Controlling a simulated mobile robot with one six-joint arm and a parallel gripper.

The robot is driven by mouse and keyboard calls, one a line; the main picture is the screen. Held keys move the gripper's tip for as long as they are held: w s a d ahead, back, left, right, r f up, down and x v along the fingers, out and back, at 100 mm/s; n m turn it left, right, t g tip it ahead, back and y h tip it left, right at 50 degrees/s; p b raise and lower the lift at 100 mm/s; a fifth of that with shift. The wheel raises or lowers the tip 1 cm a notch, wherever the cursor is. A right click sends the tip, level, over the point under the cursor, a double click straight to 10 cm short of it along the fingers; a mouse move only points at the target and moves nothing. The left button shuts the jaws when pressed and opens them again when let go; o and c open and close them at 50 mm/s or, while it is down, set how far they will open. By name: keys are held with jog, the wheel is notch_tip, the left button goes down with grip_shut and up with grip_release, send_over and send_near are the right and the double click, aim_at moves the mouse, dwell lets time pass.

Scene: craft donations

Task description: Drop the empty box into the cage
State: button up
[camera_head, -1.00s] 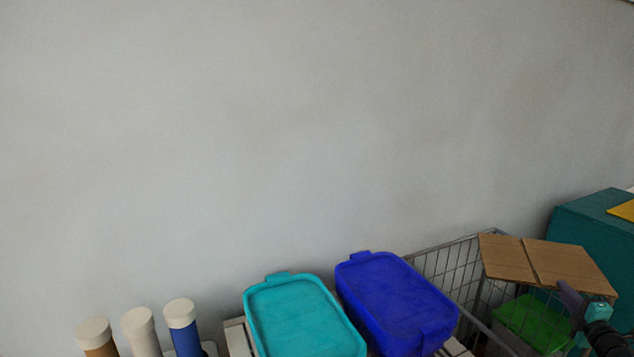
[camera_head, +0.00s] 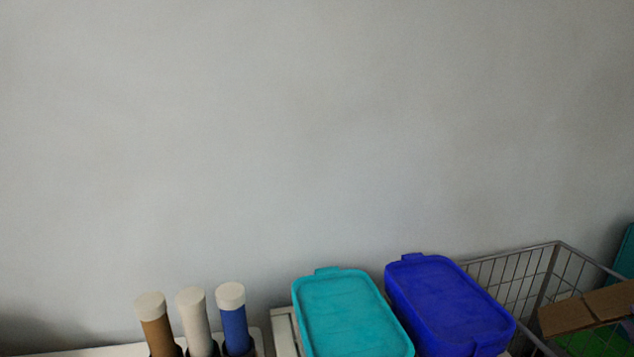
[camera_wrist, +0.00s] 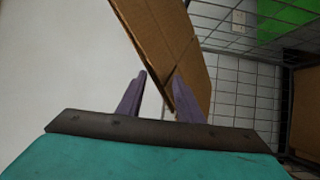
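The cardboard box (camera_head: 585,312) shows at the right edge of the head view, tilted and partly cut off, in front of or within the outline of the wire cage (camera_head: 512,275); its exact depth there is unclear. In the wrist view the brown box (camera_wrist: 165,45) slants down to between the fingers of my gripper (camera_wrist: 158,75). The fingers stand apart, with a clear gap between the left finger and the cardboard. The right finger overlaps the cardboard in the picture; contact is unclear. Cage wires (camera_wrist: 235,75) show behind the box.
A blue lidded bin (camera_head: 445,300) stands beside the cage, with a turquoise bin (camera_head: 350,310) to its left. Several capped tubes (camera_head: 192,315) stand farther left. A green thing (camera_wrist: 285,20) shows beyond the cage wires. A plain wall fills the background.

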dwell(0.3)
jog(key=b+v, duration=0.1)
jog(key=v, duration=1.2)
jog(key=shift+s+a+b, duration=0.2)
jog(key=shift+s+b, duration=0.15)
jog(key=shift+b, duration=0.05)
jog(key=shift+r, duration=0.1)
dwell(0.3)
